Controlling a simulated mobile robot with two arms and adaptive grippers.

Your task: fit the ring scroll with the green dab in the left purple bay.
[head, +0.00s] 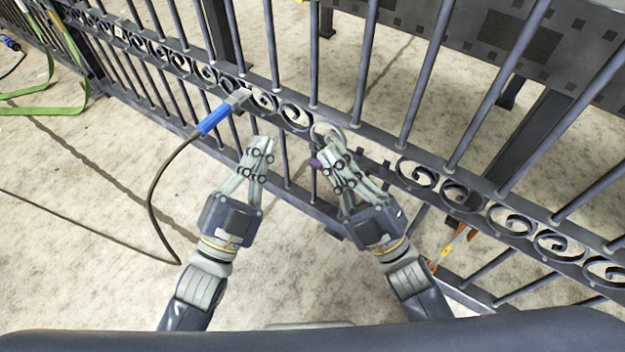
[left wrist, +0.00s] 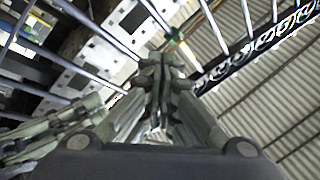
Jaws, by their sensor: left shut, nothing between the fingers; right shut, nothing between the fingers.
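The dark gate (head: 380,157) carries a band of scrolls running from upper left to lower right. A pale grey ring (head: 325,128) sits at the band in the middle of the head view, just beyond my right gripper's tips. I see no green dab on it, and cannot tell whether it is seated. A small purple patch (head: 314,163) shows beside the right fingers, which partly cover that area. My right gripper (head: 326,150) is shut and empty, close to the ring. My left gripper (head: 264,146) is shut and empty, left of it; its fingers show in the left wrist view (left wrist: 165,62).
A blue-handled tool (head: 214,119) with a black cable rests against the band, left of my left gripper. A green strap (head: 50,109) lies at far left. An orange and yellow item (head: 455,240) is low behind the bars. Open pale ground lies left of my arms.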

